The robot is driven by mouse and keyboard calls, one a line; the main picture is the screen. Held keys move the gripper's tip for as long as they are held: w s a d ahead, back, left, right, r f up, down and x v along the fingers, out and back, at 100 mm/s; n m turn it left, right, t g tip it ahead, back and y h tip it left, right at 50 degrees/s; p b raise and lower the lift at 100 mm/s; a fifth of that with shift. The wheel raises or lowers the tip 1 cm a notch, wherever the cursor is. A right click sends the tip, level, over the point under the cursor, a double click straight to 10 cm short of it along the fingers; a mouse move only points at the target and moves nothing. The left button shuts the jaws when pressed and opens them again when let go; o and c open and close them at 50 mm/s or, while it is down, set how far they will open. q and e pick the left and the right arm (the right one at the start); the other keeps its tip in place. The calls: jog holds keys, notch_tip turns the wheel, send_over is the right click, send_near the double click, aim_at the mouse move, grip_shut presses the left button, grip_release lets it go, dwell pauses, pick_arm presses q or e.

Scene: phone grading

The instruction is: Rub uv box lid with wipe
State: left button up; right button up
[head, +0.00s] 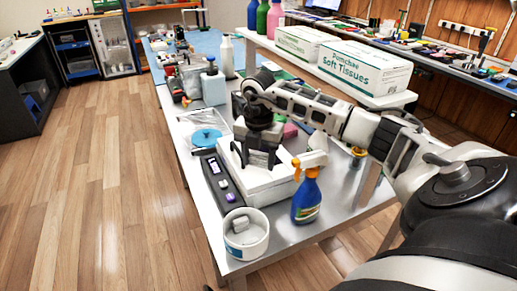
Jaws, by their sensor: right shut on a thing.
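The uv box (283,188) is a white, low box on the near part of the metal bench, with its pale lid on top. My right gripper (259,166) points down over the lid, its fingers close to or touching the surface. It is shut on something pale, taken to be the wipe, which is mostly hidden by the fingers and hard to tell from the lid. My left gripper is not in view.
A blue spray bottle (306,200) with an orange head stands close right of the box. A white tub (246,238) is at the near corner. A dark strip tray (221,178) lies left of the box. Tissue cartons (364,70) sit on the shelf behind. The floor at left is clear.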

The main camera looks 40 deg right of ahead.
jog(key=shift+r, duration=2.1)
